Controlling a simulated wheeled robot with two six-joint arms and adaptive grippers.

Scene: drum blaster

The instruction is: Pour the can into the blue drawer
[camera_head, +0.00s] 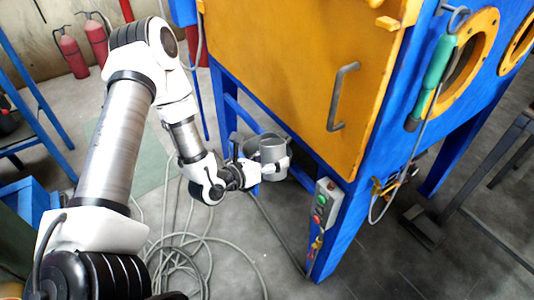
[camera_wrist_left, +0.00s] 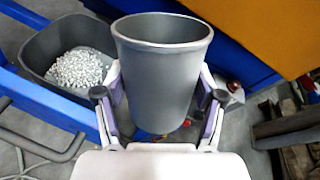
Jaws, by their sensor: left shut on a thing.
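A grey can (camera_head: 272,150) stands roughly upright in my left gripper (camera_head: 270,170), in front of the blue cabinet legs. In the left wrist view the can (camera_wrist_left: 162,75) sits between the two fingers, which close on its sides. Its rim is open at the top; its contents cannot be seen. A dark grey drawer-like bin (camera_wrist_left: 40,50) set in the blue frame is left of the can in the wrist view. Pale granules (camera_wrist_left: 82,68) lie in it. The can is beside the bin, not clearly over it. My right gripper is not in view.
The blue cabinet with a yellow door (camera_head: 290,70) rises just behind the can. A button box (camera_head: 324,203) is on its near leg. Cables (camera_head: 200,250) lie coiled on the floor. Red extinguishers (camera_head: 72,52) stand at the far left wall.

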